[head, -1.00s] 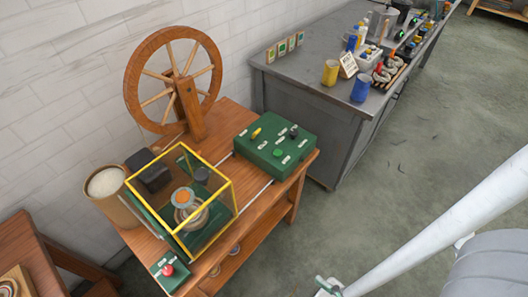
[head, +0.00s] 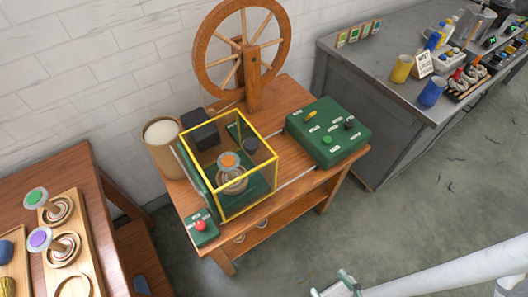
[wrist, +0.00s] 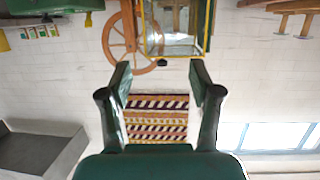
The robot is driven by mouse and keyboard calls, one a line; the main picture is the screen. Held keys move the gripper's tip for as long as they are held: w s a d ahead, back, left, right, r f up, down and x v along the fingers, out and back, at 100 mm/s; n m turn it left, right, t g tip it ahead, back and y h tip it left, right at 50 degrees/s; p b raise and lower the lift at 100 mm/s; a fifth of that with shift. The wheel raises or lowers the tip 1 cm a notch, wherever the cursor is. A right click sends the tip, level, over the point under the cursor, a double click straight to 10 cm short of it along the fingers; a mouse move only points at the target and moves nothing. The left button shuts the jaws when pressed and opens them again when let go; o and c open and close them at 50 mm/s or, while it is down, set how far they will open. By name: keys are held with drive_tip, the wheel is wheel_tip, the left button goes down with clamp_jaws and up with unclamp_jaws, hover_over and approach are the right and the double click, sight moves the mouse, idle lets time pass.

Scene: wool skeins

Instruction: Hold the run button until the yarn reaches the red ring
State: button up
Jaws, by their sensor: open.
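A green control box (head: 328,132) sits on the right of the wooden table. It has a green button (head: 327,140), a yellow lever (head: 310,115) and a black knob (head: 349,122); its labels are too small to read. A yellow-framed clear guard box (head: 236,166) stands left of it, around a spool with an orange top (head: 229,160). I cannot make out a red ring. A red button (head: 200,225) is on a small green box at the front corner. My gripper (head: 340,288) is low in the head view, apart from the table. In the wrist view it is open and empty (wrist: 160,80).
A wooden spinning wheel (head: 243,50) stands behind the guard. A tan bin (head: 163,147) is left of it. A wooden table with skein holders (head: 70,245) is at left. A grey bench (head: 375,85) with cups stands at right.

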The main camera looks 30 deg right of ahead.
idle(0.4)
clamp_jaws()
idle(1.2)
